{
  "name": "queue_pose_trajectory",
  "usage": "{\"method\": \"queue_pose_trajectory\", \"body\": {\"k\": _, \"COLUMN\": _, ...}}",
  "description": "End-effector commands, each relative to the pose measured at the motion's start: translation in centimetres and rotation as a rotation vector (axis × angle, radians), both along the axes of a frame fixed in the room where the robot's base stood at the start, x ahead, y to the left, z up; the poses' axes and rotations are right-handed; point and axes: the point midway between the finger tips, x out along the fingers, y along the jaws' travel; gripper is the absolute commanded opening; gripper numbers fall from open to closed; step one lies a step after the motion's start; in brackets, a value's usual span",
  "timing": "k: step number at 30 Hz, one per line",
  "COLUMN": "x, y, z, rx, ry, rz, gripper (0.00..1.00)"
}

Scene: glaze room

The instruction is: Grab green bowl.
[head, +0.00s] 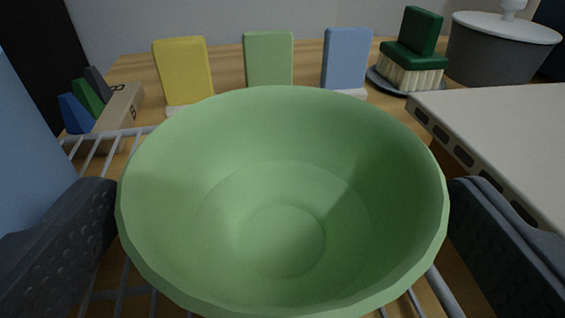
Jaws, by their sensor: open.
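The green bowl (282,215) fills the middle of the head view. It is upright and empty, and appears to sit on a wire rack (105,160). My gripper (283,225) is open, with one dark textured finger on each side of the bowl. The left finger comes very close to the bowl's left rim, and the right finger comes very close to its right rim. I cannot tell whether either finger touches it. The bowl's underside is hidden.
Behind the bowl stand a yellow block (183,71), a green block (268,61) and a blue block (346,60). A green brush (412,58) rests on a dark dish. A grey lidded pot (497,52), a pale slotted box (500,135) and a small box (121,104) flank them.

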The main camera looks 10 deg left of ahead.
Motion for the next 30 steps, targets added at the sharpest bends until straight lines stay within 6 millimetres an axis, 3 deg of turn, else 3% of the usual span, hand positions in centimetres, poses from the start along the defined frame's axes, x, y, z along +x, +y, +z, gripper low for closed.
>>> {"method": "queue_pose_trajectory", "body": {"k": 10, "x": 3.7, "y": 0.4, "z": -0.5, "rx": 0.001, "ry": 0.002, "rz": 0.000, "gripper": 1.00}}
{"method": "queue_pose_trajectory", "body": {"k": 21, "x": 4.4, "y": 0.4, "z": -0.4, "rx": 0.000, "ry": 0.000, "rz": -0.002, "gripper": 1.00}}
{"method": "queue_pose_trajectory", "body": {"k": 22, "x": 4.4, "y": 0.4, "z": -0.4, "rx": 0.000, "ry": 0.000, "rz": -0.002, "gripper": 0.97}}
{"method": "queue_pose_trajectory", "body": {"k": 25, "x": 4.4, "y": 0.4, "z": -0.4, "rx": 0.001, "ry": 0.000, "rz": -0.002, "gripper": 0.69}}
{"method": "queue_pose_trajectory", "body": {"k": 26, "x": 4.4, "y": 0.4, "z": -0.4, "rx": 0.001, "ry": 0.000, "rz": -0.002, "gripper": 0.66}}
{"method": "queue_pose_trajectory", "body": {"k": 30, "x": 4.4, "y": 0.4, "z": -0.4, "rx": 0.000, "ry": 0.000, "rz": -0.002, "gripper": 0.66}}
